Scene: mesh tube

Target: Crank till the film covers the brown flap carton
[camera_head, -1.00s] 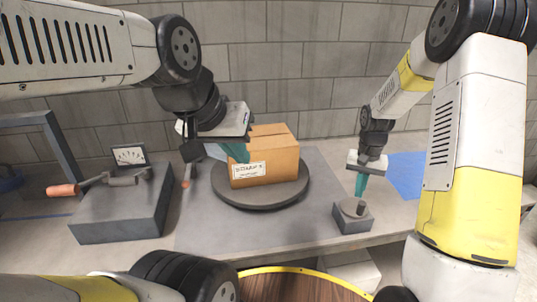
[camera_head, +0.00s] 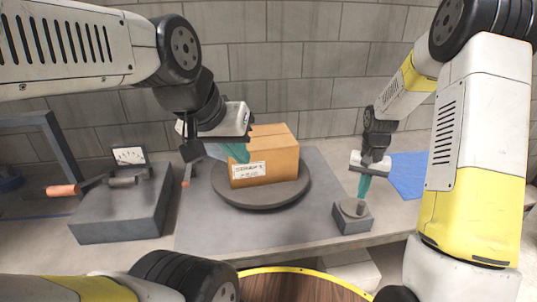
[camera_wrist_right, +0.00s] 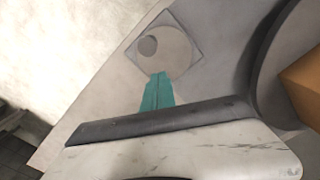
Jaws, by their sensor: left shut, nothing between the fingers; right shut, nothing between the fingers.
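The brown flap carton (camera_head: 268,165) stands on a round dark turntable (camera_head: 265,203), its labelled side partly facing me. I cannot make out any film on it. My left gripper (camera_head: 240,154) is shut and empty, in front of the carton's upper left and hiding part of it. A small grey block with a round disc and an upright knob, the crank (camera_head: 361,208), sits at the table's front right. My right gripper (camera_head: 363,195) is shut and empty, pointing down close to the knob. In the right wrist view, its teal fingertips (camera_wrist_right: 160,76) overlap the disc's edge beside the knob (camera_wrist_right: 148,46); contact is unclear.
A grey box (camera_head: 122,208) with an orange-handled lever (camera_head: 63,190) stands at the left, near a dial gauge (camera_head: 129,156). A blue sheet (camera_head: 408,175) lies at the right. The mat's front is clear.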

